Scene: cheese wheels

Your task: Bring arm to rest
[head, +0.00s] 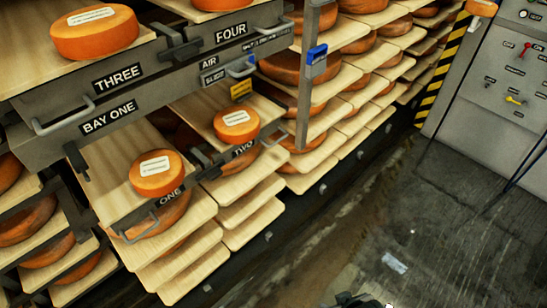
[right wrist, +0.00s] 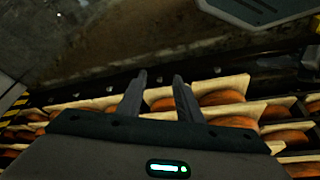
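My right gripper (right wrist: 160,76) shows in the right wrist view with its two fingers apart and nothing between them. Floor and the lower shelf edges lie beyond it. A small dark part (head: 360,300) at the bottom edge of the head view may belong to my arm; too little shows to tell. My left gripper is in neither view. In the head view, small cheese wheels with white labels sit on board ONE (head: 113,192), board TWO (head: 260,104) and board THREE (head: 28,72). The wheel on ONE (head: 157,173) and the wheel on TWO (head: 236,125) lie flat.
Racks of boards with larger cheese wheels (head: 285,68) run along the left and back. A metal post (head: 306,90) stands before them. A grey control cabinet (head: 490,95) with a yellow-black striped edge is at the right. The dark floor (head: 440,215) is mostly clear.

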